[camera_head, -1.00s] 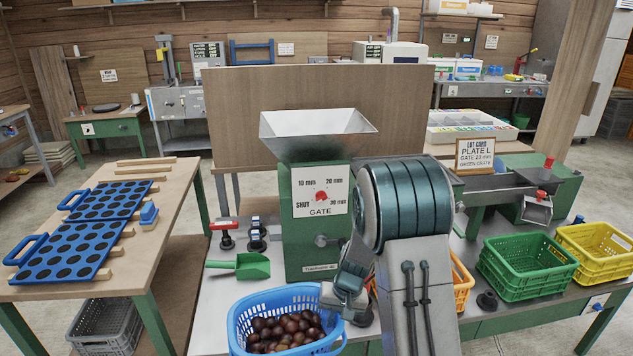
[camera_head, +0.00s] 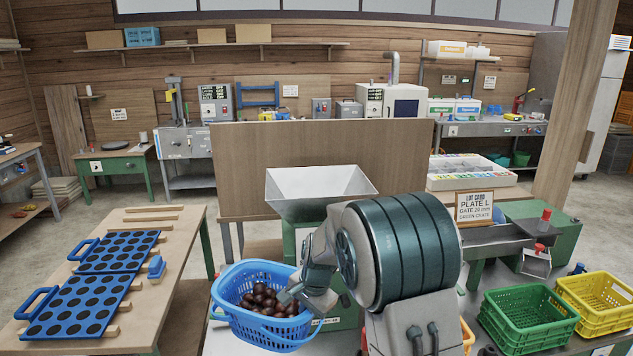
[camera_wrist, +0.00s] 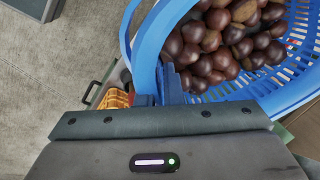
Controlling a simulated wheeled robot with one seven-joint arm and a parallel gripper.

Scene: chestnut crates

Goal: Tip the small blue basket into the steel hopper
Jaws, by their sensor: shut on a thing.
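The small blue basket (camera_head: 232,316) holds many brown chestnuts (camera_head: 265,299) and hangs upright, in front of and a little left of the steel hopper. My gripper (camera_head: 290,292) is shut on its rim or handle at the right side; the exact grip is partly hidden by my arm. In the wrist view the blue basket (camera_wrist: 262,98) and its chestnuts (camera_wrist: 215,48) show close up, and my gripper (camera_wrist: 170,92) meets the blue rim. The steel hopper (camera_head: 318,188) stands above and behind the basket, its mouth open upward. The green machine body under it is mostly hidden by basket and arm.
Left is a wooden table (camera_head: 180,235) with blue hole plates (camera_head: 80,305). On the right are a green crate (camera_head: 530,322), a yellow crate (camera_head: 600,300) and a lot card (camera_head: 474,207). A wooden panel (camera_head: 400,160) stands behind the hopper.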

